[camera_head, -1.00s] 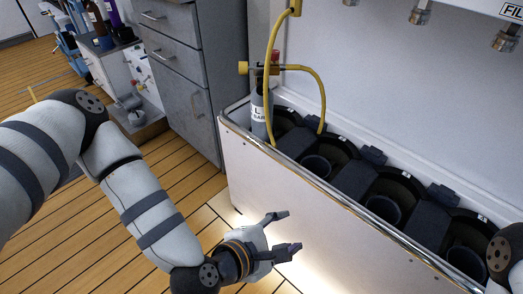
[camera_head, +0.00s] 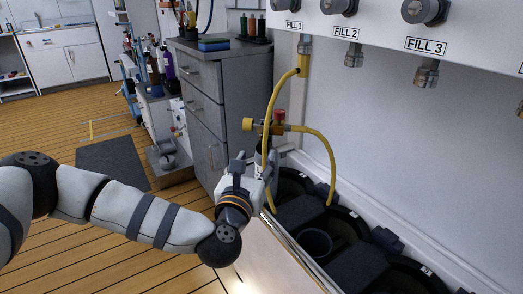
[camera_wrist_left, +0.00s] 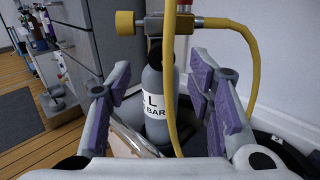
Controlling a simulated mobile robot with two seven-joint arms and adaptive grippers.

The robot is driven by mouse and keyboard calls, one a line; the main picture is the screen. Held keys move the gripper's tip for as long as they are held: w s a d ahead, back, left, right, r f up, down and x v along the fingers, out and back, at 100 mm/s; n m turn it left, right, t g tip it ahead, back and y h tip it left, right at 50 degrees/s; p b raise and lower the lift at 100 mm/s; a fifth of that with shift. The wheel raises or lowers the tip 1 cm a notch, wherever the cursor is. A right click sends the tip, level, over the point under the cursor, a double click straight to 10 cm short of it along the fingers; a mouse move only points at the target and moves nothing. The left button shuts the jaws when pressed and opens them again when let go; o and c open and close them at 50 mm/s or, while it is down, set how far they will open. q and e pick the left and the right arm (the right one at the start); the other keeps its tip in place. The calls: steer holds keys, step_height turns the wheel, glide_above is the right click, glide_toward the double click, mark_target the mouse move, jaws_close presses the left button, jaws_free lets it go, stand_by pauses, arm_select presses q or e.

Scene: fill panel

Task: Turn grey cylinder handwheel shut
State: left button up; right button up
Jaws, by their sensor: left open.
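The grey cylinder (camera_wrist_left: 155,105) stands upright in the left wrist view, with a white label and a dark neck. A brass valve fitting (camera_wrist_left: 182,23) sits at its top, with a yellow knob (camera_wrist_left: 125,22) on its left end and a red part above. In the head view the yellow knob (camera_head: 247,124) and red part (camera_head: 279,115) show, while my left gripper (camera_head: 255,166) hides most of the cylinder. My left gripper is open, its purple-padded fingers apart on either side of the cylinder in the wrist picture, below the valve. I cannot tell whether they touch it. My right gripper is out of view.
A yellow hose (camera_head: 326,150) loops from the valve, and another runs up to the fill panel (camera_head: 375,22). Round dark bays (camera_head: 345,225) line the trough to the right. A grey drawer cabinet (camera_head: 203,85) stands behind left.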

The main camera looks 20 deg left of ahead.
mark_target(262, 148)
arm_select(q)
steer(key=w, duration=0.6)
steer(key=shift+a, duration=0.25)
jaws_close()
steer(key=shift+m, duration=0.3)
